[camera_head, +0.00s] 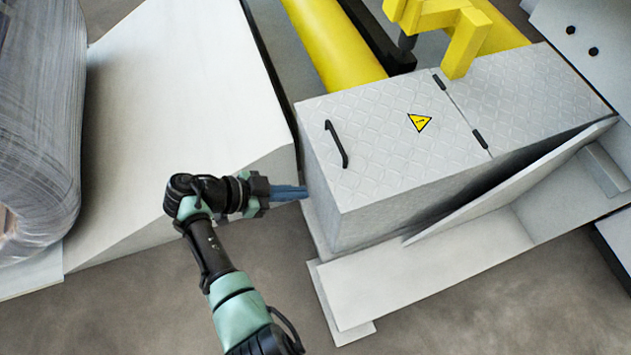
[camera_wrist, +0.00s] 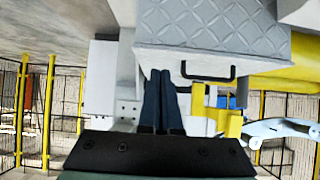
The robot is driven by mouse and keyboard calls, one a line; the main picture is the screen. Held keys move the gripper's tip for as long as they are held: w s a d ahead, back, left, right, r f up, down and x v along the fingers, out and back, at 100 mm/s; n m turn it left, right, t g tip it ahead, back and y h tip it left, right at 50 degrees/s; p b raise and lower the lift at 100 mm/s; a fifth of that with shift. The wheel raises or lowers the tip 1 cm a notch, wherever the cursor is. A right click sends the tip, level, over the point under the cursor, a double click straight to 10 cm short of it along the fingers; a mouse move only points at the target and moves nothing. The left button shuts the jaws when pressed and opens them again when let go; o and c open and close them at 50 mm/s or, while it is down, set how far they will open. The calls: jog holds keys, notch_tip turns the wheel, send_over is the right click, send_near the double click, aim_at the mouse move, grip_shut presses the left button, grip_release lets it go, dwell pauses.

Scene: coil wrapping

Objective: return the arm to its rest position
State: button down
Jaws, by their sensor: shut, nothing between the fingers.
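My arm reaches up from the bottom of the head view and bends right at the wrist. My gripper (camera_head: 303,192) is shut, with its fingers together and nothing between them. Its tips are close to the left end of the patterned metal box (camera_head: 385,150); I cannot tell whether they touch it. In the wrist view the gripper's dark blue fingers (camera_wrist: 161,75) point up the picture toward the box (camera_wrist: 215,25). The box's black handle (camera_head: 337,145) shows beyond the fingertips, and again in the wrist view (camera_wrist: 208,78) to their right.
A wrapped coil (camera_head: 40,130) stands at the left beside a sloped grey block (camera_head: 190,90). A yellow roller (camera_head: 335,45) and yellow bracket (camera_head: 465,40) are behind the box. A light metal base (camera_head: 430,285) juts out in front. Bare floor (camera_head: 140,300) lies at lower left.

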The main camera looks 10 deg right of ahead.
jog(key=shift+s+a+f, duration=0.15)
jog(key=shift+a+f, duration=0.05)
jog(key=shift+a, duration=0.35)
jog(key=shift+s+a+f, duration=0.1)
jog(key=shift+a+f, duration=0.1)
jog(key=shift+a, duration=0.3)
jog(key=shift+w, duration=0.1)
